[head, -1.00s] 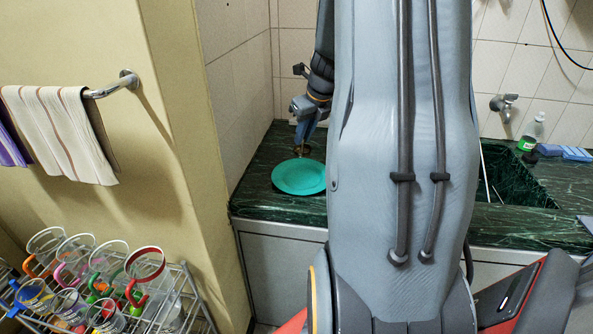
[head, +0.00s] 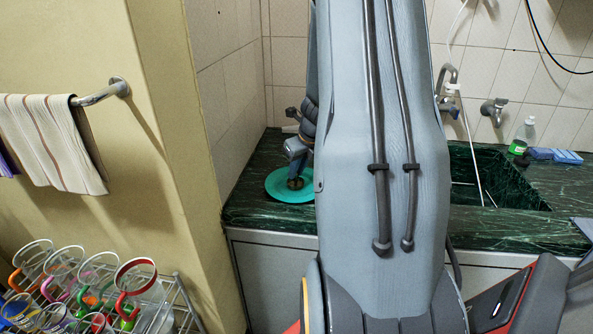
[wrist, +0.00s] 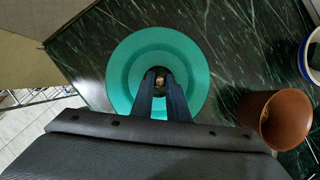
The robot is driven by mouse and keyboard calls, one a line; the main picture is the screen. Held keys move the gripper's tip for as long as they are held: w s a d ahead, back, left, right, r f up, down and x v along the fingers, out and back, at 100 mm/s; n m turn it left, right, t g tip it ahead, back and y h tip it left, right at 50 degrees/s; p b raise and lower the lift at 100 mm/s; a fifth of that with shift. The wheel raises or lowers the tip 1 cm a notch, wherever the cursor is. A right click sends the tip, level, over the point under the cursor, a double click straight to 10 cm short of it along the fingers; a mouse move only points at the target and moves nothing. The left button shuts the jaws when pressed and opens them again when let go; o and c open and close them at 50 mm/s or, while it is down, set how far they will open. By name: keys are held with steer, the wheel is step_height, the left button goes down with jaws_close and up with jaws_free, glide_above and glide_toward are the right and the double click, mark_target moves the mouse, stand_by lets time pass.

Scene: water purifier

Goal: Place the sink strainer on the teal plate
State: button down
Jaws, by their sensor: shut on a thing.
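The teal plate (head: 278,191) lies on the dark green marble counter near the left wall. It also shows in the wrist view (wrist: 120,72), directly under my gripper. My gripper (wrist: 160,88) is shut on the sink strainer (wrist: 159,80), a small brownish metal piece mostly hidden between the fingers. In the head view the strainer (head: 295,183) appears over the plate's middle, below my gripper (head: 299,173). I cannot tell whether it touches the plate. My arm hides the plate's right edge in the head view.
A brown cup (wrist: 275,118) and a white and blue dish (wrist: 313,57) stand right of the plate in the wrist view. The sink (head: 500,180), a green bottle (head: 523,137) and blue sponges (head: 567,157) are further right. A glass rack (head: 175,290) stands lower left.

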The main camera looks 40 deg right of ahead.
steer(key=shift+f, duration=0.15)
steer(key=c, duration=1.7)
jaws_free()
